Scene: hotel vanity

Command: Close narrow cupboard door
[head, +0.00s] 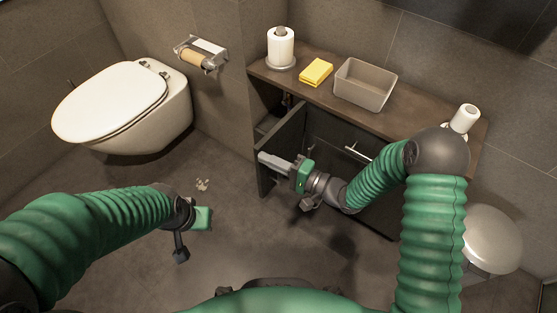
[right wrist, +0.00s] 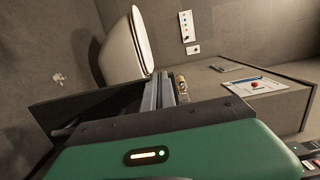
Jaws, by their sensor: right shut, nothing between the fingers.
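The narrow cupboard door (head: 284,132) is a dark panel at the left end of the vanity cabinet. It stands open, swung out toward me, and the dark interior shows behind it. In the right wrist view the dark panel (right wrist: 85,106) lies left of the fingers. My right gripper (head: 268,160) is shut and empty, its fingers across the lower part of the door in the head view. I cannot tell whether they touch it. My left gripper (head: 203,218) is low over the floor, away from the cabinet; its fingers do not show clearly.
The vanity top (head: 400,119) holds a paper roll (head: 281,47), a yellow sponge (head: 316,72) and a grey bin (head: 364,85). A toilet (head: 125,110) stands left and a rounded metal bin (head: 492,240) right. The floor between the toilet and cabinet is mostly clear.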

